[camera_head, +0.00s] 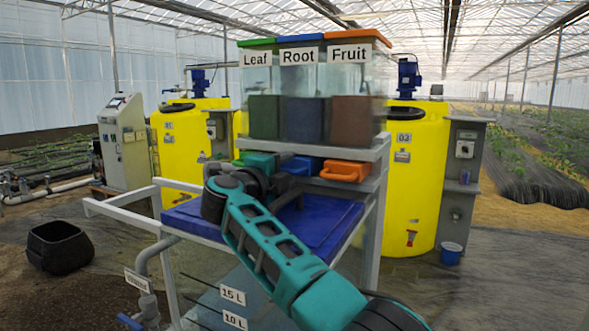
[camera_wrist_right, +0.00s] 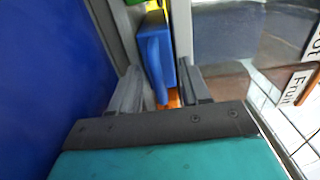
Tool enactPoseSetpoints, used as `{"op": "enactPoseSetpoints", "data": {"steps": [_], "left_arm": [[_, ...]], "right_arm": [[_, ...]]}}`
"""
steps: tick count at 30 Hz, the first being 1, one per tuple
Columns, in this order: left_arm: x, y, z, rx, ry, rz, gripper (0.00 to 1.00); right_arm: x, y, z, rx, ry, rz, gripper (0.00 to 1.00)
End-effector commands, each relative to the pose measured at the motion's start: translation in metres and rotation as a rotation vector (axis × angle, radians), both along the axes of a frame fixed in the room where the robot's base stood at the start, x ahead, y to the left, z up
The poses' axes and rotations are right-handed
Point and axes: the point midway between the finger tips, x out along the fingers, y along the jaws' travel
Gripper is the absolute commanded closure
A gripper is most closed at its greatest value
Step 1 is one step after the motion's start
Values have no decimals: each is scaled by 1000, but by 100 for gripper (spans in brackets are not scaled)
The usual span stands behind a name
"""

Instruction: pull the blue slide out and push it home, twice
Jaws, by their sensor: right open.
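The blue slide (camera_head: 300,165) sits under the hopper labelled Root, between a green slide (camera_head: 258,160) and an orange slide (camera_head: 345,171). My right gripper (camera_head: 286,190) is just in front of and below the blue slide, partly hidden by my own arm. In the right wrist view the gripper (camera_wrist_right: 163,92) is open, with a finger on each side of the blue slide's front part (camera_wrist_right: 156,55). I cannot tell whether either finger touches it. How far the slide stands out is unclear. My left gripper is out of view.
Clear hoppers labelled Leaf (camera_head: 262,100), Root (camera_head: 302,95) and Fruit (camera_head: 350,95) stand on the grey frame above the slides. A blue lid (camera_head: 335,222) lies below them. Yellow tanks (camera_head: 418,185) stand behind. A black tub (camera_head: 60,247) is on the floor at left.

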Motion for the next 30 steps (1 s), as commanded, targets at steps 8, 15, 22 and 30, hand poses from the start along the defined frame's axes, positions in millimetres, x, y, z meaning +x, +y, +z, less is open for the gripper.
{"op": "enactPoseSetpoints", "data": {"steps": [8, 15, 22, 30], "left_arm": [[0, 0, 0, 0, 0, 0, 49], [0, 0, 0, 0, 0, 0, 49], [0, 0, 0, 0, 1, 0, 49], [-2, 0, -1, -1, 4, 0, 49]], "right_arm": [[-17, 10, -2, 1, 2, 0, 53], [-38, 22, -1, 1, -1, 0, 53], [-56, 32, -1, 0, 2, 0, 53], [-61, 35, -1, 0, 2, -2, 53]]}}
